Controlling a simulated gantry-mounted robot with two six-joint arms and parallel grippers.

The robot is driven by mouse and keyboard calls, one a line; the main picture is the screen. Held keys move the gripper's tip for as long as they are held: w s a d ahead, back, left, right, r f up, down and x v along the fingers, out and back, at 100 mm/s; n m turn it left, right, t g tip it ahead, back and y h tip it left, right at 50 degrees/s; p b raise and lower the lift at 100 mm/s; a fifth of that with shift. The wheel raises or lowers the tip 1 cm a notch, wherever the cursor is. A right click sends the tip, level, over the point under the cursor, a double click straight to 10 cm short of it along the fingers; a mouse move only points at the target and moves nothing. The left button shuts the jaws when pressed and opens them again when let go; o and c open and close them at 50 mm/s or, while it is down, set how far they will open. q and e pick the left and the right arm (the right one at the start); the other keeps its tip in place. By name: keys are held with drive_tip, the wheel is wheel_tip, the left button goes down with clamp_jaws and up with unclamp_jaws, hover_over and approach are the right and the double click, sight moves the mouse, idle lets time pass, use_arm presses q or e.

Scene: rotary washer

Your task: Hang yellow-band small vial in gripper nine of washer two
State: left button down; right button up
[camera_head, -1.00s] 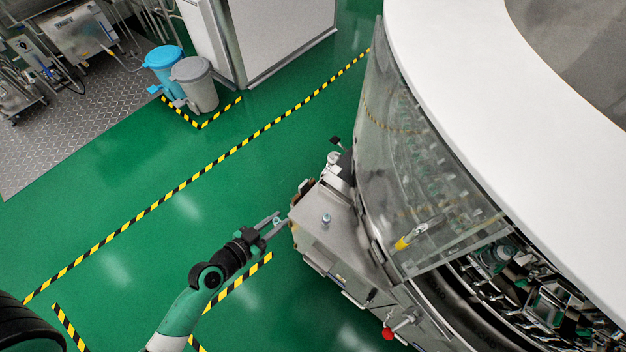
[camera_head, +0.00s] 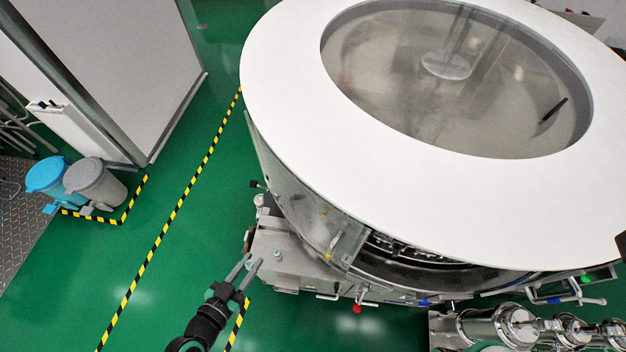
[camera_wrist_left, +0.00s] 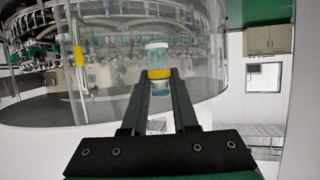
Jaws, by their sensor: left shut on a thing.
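The yellow-band small vial (camera_wrist_left: 158,55) stands upright in the left wrist view, clear with a bluish tint, its yellow band between the fingertips. My left gripper (camera_wrist_left: 159,76) is shut on it; the gripper also shows in the head view (camera_head: 249,264), beside the machine's metal side box, where the vial is hard to make out. The round washer (camera_head: 285,110) has a white ring top and a clear curved guard. Rows of grippers (camera_wrist_left: 115,48) show behind the guard in the left wrist view; their numbers are unreadable. My right gripper is not in view.
The metal side box (camera_head: 290,262) carries a small upright piece (camera_head: 277,254). The clear guard (camera_head: 345,240) has a yellow-marked handle and ends beside an opening. A red knob (camera_head: 357,309) sticks out below. Green floor on the left is free; bins (camera_head: 95,185) stand farther left.

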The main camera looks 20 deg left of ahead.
use_arm(q)
wheel_tip(320, 180, up, 20)
drive_tip(key=d+n+y+p, duration=0.1)
drive_tip(key=p, duration=1.3)
drive_tip(key=shift+w+d, duration=0.25)
drive_tip(key=shift+w, duration=0.2)
